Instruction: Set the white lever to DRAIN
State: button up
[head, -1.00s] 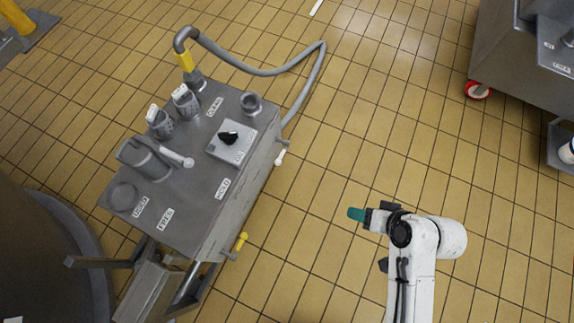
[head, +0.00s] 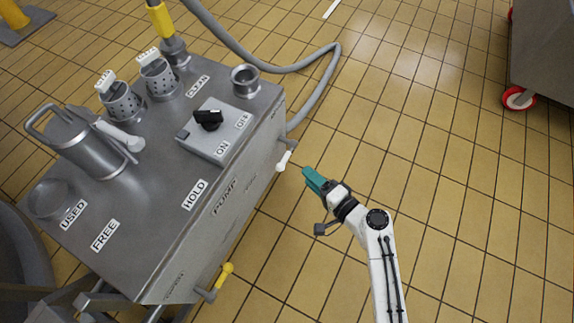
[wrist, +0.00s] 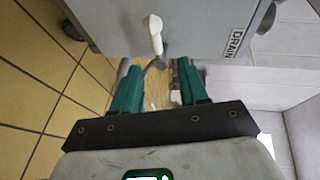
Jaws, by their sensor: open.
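The white lever (head: 284,160) sticks out from the side of the grey pump cart (head: 155,230), low near the hose end. In the wrist view the white lever (wrist: 155,35) hangs on a grey panel, with a DRAIN label (wrist: 237,40) to its right. Its handle lies off the label. My gripper (head: 308,177) is just right of the lever in the head view and apart from it. Its teal fingers (wrist: 160,82) are open and empty in the wrist view, with the lever beyond the fingertips. Other labels at this lever are not readable.
A yellow lever (head: 222,275) sits on the same side, nearer the front. A black knob (head: 208,119), strainers and a lidded jug (head: 85,140) stand on top. A grey hose (head: 320,90) loops behind. Tiled floor is clear to the right; a wheeled unit (head: 545,60) stands far right.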

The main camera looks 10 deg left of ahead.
aim_at(287, 155)
jog(key=shift+m, duration=0.3)
jog(key=b+x, duration=0.1)
jog(key=x, duration=0.2)
jog(key=b+x, duration=0.1)
jog(key=x, duration=0.3)
jog(key=b+x, duration=0.2)
jog(key=x, duration=0.2)
jog(key=shift+w+f, duration=0.25)
jog(key=shift+f, duration=0.2)
grip_shut()
